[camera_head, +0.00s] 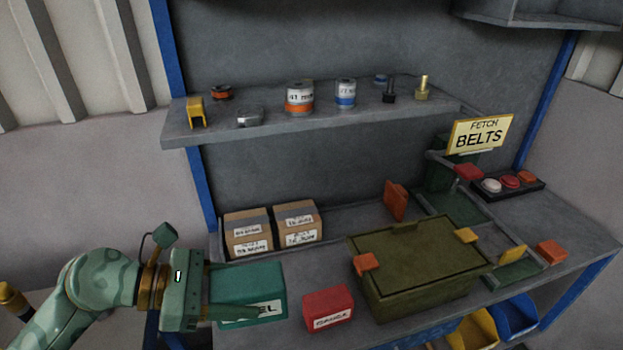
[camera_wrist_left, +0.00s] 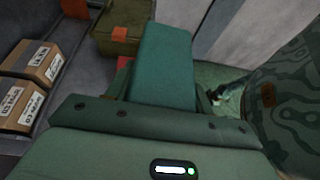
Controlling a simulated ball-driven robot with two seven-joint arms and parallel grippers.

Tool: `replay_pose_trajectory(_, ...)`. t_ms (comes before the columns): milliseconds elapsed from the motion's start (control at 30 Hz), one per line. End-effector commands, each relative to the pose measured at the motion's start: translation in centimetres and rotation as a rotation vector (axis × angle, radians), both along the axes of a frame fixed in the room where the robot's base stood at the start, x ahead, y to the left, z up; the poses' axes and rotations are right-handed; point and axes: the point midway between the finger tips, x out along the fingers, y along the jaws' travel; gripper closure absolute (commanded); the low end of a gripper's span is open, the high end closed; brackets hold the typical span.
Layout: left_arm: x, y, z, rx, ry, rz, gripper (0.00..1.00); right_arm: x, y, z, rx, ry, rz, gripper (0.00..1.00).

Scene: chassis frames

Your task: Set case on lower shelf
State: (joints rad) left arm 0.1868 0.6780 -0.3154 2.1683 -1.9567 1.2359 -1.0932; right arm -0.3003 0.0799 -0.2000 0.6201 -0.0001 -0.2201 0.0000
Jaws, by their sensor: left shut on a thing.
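A teal case (camera_head: 258,284) with a white label, partly readable as "EL", is at the lower middle-left in the head view. My left gripper (camera_head: 222,291) is shut on its left end. The case also shows in the left wrist view (camera_wrist_left: 165,62), sticking out beyond the gripper body. It is by the front left edge of the lower shelf (camera_head: 350,222); I cannot tell whether it touches the surface. The upper shelf (camera_head: 270,122) is above and behind. My right gripper is not in view.
A red box (camera_head: 328,308) is just right of the case, with a large olive crate (camera_head: 420,280) beyond it. Two cardboard boxes (camera_head: 248,232) stand behind the case. Small cans and parts line the upper shelf. A yellow "FETCH BELTS" sign (camera_head: 480,133) stands at right.

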Motion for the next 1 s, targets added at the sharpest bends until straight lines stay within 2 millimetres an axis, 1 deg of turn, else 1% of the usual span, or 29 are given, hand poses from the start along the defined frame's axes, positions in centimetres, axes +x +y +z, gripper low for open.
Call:
replay_pose_trajectory(33, 0.8, 1.3, 0.0, -0.01, 0.003, 0.059, 0.86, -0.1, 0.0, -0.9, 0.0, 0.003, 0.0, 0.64)
replay_pose_trajectory(100, 1.9, 3.5, 0.4, -0.007, 0.004, 0.152, 0.86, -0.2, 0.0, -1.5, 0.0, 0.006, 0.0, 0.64)
replay_pose_trajectory(200, 2.9, 6.5, 0.4, -0.003, 0.004, 0.271, 0.86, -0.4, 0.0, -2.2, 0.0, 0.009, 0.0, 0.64)
replay_pose_trajectory(300, 3.3, 8.8, 0.0, 0.0, 0.004, 0.363, 0.86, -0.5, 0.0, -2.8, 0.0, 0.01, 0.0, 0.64)
replay_pose_trajectory(333, 3.3, 9.2, -0.3, -0.001, 0.005, 0.382, 0.86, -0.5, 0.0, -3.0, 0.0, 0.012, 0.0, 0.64)
replay_pose_trajectory(400, 3.1, 9.6, -1.0, -0.002, 0.005, 0.404, 0.86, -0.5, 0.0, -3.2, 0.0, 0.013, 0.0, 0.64)
replay_pose_trajectory(500, 2.8, 9.4, -1.6, -0.004, 0.003, 0.403, 0.86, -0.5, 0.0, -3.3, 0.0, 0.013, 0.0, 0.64)
replay_pose_trajectory(1000, 2.8, 9.4, -1.6, -0.008, 0.003, 0.404, 0.86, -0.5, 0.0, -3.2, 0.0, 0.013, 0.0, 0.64)
